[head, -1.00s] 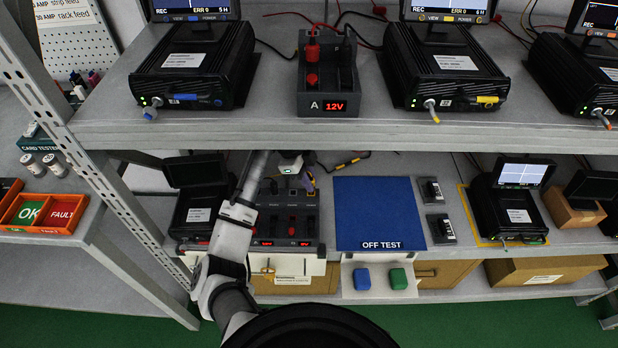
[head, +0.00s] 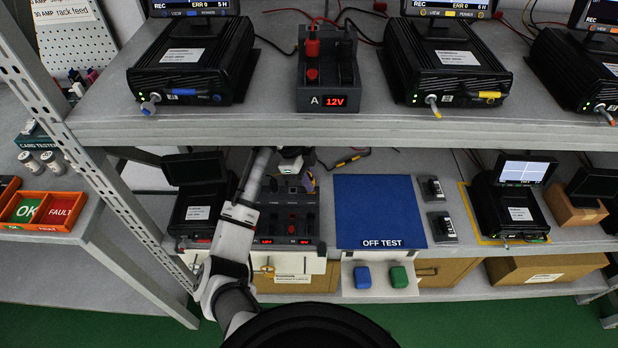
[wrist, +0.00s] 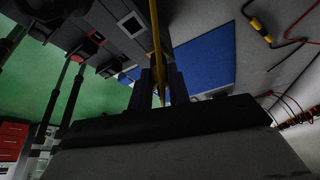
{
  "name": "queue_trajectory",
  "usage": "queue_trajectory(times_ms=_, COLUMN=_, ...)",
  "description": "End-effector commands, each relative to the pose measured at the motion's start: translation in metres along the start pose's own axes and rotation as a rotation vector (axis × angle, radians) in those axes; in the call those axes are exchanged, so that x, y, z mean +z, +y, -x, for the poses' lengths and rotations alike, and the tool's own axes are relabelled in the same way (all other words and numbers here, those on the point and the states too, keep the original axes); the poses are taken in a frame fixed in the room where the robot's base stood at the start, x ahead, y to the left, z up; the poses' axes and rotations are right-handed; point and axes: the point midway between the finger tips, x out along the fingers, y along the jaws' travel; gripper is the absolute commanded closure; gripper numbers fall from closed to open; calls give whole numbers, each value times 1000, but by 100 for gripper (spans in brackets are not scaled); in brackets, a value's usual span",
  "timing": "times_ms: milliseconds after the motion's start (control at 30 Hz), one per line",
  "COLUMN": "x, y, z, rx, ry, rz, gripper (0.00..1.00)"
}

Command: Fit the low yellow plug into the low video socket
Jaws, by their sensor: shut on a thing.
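My gripper (wrist: 160,88) is shut on a thin yellow piece (wrist: 155,40), which looks like the low yellow plug or its lead. It runs upward between the dark fingers; its tip is not clear. I cannot tell which is the low video socket. The held piece appears apart from them. In the head view, my arm reaches over the low dark unit (head: 316,226), and the fingertips are hidden.
A blue OFF TEST mat (head: 378,208) lies right of the unit. A yellow-and-black lead (head: 347,161) lies behind it, also in the wrist view (wrist: 256,26). A low recorder (head: 198,205) stands left. The upper shelf (head: 320,130) overhangs the arm.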

Motion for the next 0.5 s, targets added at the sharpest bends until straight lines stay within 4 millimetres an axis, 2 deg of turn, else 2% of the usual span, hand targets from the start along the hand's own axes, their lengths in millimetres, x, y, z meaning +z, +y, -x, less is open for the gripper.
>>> queue_trajectory(times_ms=500, x=2, y=0, z=-4, rx=-1, ry=1, rz=0, gripper=97)
